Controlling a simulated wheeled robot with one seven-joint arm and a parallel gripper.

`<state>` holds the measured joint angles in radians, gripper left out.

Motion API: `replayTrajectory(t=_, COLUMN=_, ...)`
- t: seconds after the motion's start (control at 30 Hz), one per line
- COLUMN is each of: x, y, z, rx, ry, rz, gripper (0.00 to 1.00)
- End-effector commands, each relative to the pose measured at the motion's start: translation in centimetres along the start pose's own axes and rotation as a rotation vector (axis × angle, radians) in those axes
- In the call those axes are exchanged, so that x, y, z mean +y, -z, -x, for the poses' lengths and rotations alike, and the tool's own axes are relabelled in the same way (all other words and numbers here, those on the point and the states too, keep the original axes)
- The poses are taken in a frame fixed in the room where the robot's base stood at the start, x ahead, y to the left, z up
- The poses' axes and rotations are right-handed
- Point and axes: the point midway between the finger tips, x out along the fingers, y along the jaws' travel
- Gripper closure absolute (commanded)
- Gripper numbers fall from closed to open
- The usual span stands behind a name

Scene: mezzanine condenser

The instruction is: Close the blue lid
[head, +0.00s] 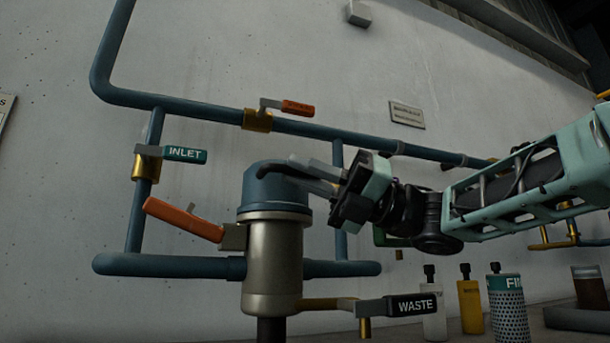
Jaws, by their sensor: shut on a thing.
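The blue lid (275,193) is a rounded cap at the top of the upright metal canister (273,265). It looks level and sits down against the canister's rim, with no clear gap showing from this side. My gripper (285,170) reaches in from the right, its fingers pointing left across the upper part of the lid. It is shut on the lid near its top. The fingers hide part of the lid's upper right side, and the exact grip point is hard to make out.
An orange lever (183,219) juts left from the canister, and a black WASTE handle (411,306) juts right below. Blue pipes (205,113) with an INLET valve (185,154) run along the wall behind. Several bottles (470,304) stand at the lower right.

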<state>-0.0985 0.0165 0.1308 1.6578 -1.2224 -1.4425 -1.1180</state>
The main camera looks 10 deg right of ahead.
Motion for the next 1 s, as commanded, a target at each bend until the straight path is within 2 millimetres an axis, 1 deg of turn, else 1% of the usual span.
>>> replayTrajectory(t=0.03, x=-0.3, y=0.4, z=0.2, rx=0.007, ry=0.003, rz=-0.005, gripper=1.00)
replayTrajectory(t=0.1, x=-0.3, y=0.4, z=0.2, rx=0.008, ry=0.003, rz=-0.006, gripper=1.00)
replayTrajectory(t=0.13, x=-0.3, y=0.4, z=0.2, rx=0.009, ry=0.003, rz=-0.006, gripper=0.82)
replayTrajectory(t=0.2, x=-0.3, y=0.4, z=0.2, rx=0.008, ry=0.003, rz=-0.006, gripper=0.66)
replayTrajectory(t=0.57, x=-0.2, y=0.3, z=0.1, rx=0.006, ry=0.001, rz=-0.004, gripper=0.66)
replayTrajectory(t=0.67, x=-0.2, y=0.2, z=0.3, rx=0.005, ry=0.002, rz=-0.004, gripper=0.66)
replayTrajectory(t=0.77, x=-0.2, y=0.1, z=1.2, rx=0.004, ry=0.004, rz=-0.004, gripper=0.66)
replayTrajectory(t=0.83, x=-0.2, y=0.1, z=2.3, rx=0.003, ry=0.006, rz=-0.004, gripper=0.66)
replayTrajectory(t=0.97, x=-0.2, y=0.0, z=5.1, rx=0.002, ry=0.006, rz=-0.004, gripper=0.66)
replayTrajectory(t=1.0, x=-0.2, y=0.0, z=6.1, rx=0.001, ry=0.007, rz=-0.005, gripper=0.66)
